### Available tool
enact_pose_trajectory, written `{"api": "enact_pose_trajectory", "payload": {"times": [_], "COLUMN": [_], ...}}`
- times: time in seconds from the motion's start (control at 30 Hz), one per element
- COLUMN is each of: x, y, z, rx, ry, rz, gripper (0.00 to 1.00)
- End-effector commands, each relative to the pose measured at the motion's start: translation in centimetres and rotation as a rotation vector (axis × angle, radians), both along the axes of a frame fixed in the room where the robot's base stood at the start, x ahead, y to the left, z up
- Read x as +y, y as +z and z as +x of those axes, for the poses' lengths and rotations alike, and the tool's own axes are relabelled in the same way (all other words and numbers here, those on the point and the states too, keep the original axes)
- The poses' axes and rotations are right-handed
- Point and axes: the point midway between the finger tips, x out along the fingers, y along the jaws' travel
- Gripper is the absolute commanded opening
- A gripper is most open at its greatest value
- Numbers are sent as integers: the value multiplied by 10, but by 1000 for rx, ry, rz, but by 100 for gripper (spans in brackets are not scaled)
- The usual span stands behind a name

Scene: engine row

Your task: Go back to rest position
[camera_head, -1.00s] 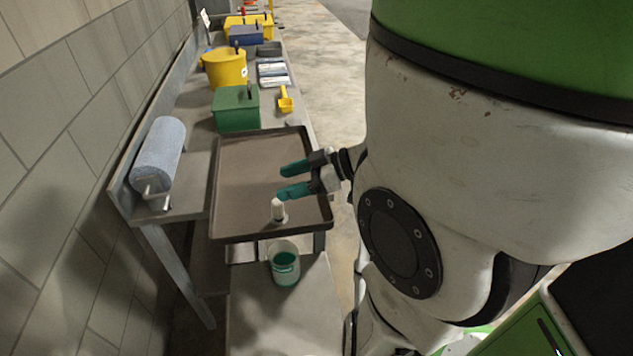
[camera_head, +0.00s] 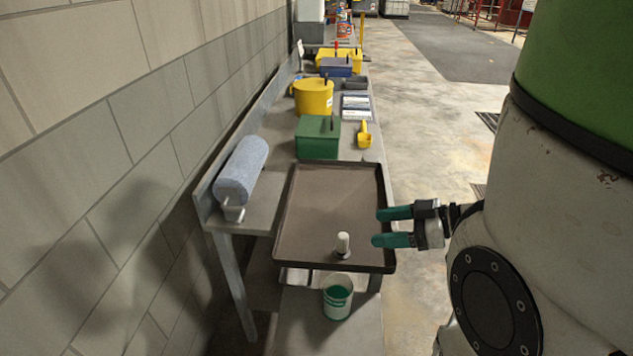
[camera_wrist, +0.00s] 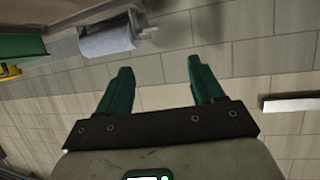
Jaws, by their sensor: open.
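My gripper (camera_head: 385,227) has green fingers and is open and empty in the head view. It is at the right edge of the dark tray (camera_head: 310,205), with its fingers pointing left. In the wrist view the two fingers of my gripper (camera_wrist: 157,78) are spread, with only the block wall behind them.
A white cylinder (camera_head: 343,244) stands in the tray near its front edge. A cup with green contents (camera_head: 337,298) stands below in front. A blue paper roll (camera_head: 241,172), green box (camera_head: 318,138), yellow bucket (camera_head: 313,97) and yellow scoop (camera_head: 364,135) are on the bench. Clear floor (camera_head: 440,150) lies right.

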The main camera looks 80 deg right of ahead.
Motion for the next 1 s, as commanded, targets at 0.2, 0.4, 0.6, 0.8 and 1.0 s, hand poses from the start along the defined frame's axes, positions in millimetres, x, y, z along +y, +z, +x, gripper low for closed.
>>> {"api": "enact_pose_trajectory", "payload": {"times": [0.2,0.4,0.6,0.8,1.0], "x": [0,8,43,96,154], "y": [0,-25,-82,-134,-173], "z": [0,33,94,134,151], "rx": [0,72,294,559,813], "ry": [0,37,87,109,104], "rz": [0,111,311,405,376], "gripper": [67,67,67,67,67]}}
